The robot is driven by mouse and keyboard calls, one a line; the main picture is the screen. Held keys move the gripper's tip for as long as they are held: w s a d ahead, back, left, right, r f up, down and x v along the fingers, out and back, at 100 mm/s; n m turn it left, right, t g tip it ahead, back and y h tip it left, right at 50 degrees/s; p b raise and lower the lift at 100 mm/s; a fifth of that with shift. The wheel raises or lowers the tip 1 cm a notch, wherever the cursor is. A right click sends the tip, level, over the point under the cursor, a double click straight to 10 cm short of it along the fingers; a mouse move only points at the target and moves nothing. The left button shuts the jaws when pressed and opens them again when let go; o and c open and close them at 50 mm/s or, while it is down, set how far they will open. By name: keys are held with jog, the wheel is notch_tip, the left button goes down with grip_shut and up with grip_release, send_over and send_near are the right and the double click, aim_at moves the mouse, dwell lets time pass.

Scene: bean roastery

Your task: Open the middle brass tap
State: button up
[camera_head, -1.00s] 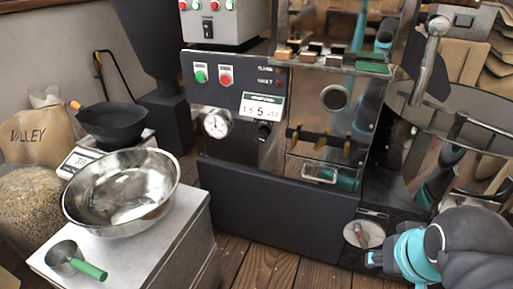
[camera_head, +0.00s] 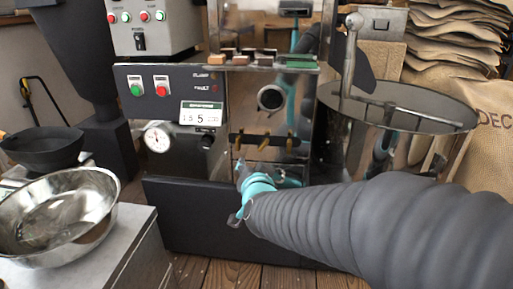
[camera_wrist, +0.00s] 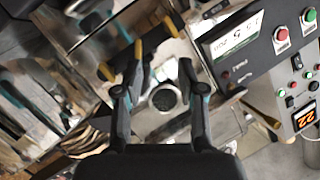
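Three brass taps sit in a row on the front of the steel roaster. The middle brass tap (camera_head: 264,143) has another tap on each side in the head view. In the wrist view the middle tap (camera_wrist: 138,48) shows close to the left fingertip, with the row running diagonally; I cannot tell if they touch. My gripper (camera_wrist: 160,70) is open, with nothing between its dark fingers. In the head view my gripper (camera_head: 240,172) is just below and left of the taps, seen from behind and partly hidden by my wrist.
A round sight glass (camera_head: 270,97) sits above the taps. A black panel (camera_head: 165,85) with green and red buttons and a gauge (camera_head: 157,138) are on the left. A steel bowl (camera_head: 60,212) stands on a counter at left. A round cooling tray (camera_head: 410,105) stands at right.

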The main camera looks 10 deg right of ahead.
aim_at(264, 146)
jog(key=w+d+m+h, duration=0.1)
jog(key=w+d, duration=0.1)
jog(key=w, duration=0.3)
jog(key=w+d+f+m+t+h+b, duration=0.1)
jog(key=w+d+h, duration=0.1)
jog(key=w, duration=0.3)
jog(key=w+d+f+m+t+h, duration=0.1)
jog(key=w+d+m+h, duration=0.1)
jog(key=w, duration=0.4)
jog(key=shift+d+f, duration=0.2)
jog(key=shift+d, duration=0.2)
jog(key=shift+s, duration=0.1)
grip_shut()
